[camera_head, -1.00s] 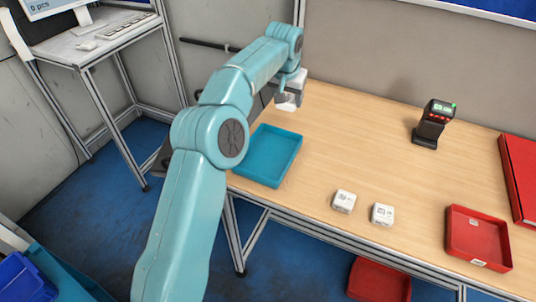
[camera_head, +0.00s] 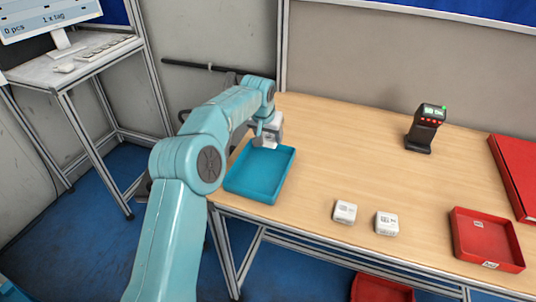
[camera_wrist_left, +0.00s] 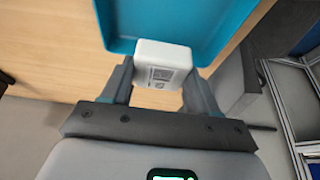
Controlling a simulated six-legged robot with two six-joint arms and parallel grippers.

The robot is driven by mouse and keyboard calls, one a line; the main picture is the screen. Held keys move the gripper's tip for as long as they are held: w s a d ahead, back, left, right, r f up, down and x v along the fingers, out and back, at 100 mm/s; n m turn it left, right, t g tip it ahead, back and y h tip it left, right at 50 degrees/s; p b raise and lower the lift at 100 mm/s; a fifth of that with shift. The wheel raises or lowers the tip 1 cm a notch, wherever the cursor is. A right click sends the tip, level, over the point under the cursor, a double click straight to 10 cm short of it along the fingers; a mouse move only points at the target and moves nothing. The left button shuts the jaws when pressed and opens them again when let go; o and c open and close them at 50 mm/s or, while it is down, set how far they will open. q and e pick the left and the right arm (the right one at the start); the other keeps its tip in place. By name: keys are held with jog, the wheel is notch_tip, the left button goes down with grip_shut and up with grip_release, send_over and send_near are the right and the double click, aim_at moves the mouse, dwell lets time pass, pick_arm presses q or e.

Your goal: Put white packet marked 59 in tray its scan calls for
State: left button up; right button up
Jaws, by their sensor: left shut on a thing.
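My left gripper (camera_wrist_left: 158,90) is shut on a white packet (camera_wrist_left: 163,58) with a printed label; its number is too small to read. In the head view the packet (camera_head: 270,143) is at the far edge of the teal tray (camera_head: 249,190), which sits at the table's left end. In the left wrist view the tray (camera_wrist_left: 222,25) lies just beyond the packet. I cannot tell whether the packet touches the tray. A red tray (camera_head: 478,251) stands at the right front of the table. My right gripper is not in view.
Two white packets, one (camera_head: 345,212) and another (camera_head: 387,223), lie near the table's front edge. A black scanner (camera_head: 422,130) with a green light stands at the back right. A red flat thing (camera_head: 515,170) lies at the right edge. The table middle is clear.

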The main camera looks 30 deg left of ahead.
aim_at(269, 158)
pick_arm(q)
jog(key=shift+s+f, duration=0.1)
jog(key=shift+f, duration=0.4)
jog(key=f, duration=0.4)
jog(key=shift+w+f, duration=0.2)
jog(key=shift+f, duration=0.1)
jog(key=shift+s+f, duration=0.1)
jog(key=shift+f, duration=0.05)
jog(key=shift+f, duration=0.15)
jog(key=shift+f, duration=0.15)
jog(key=o, duration=1.2)
jog(key=shift+c, duration=0.2)
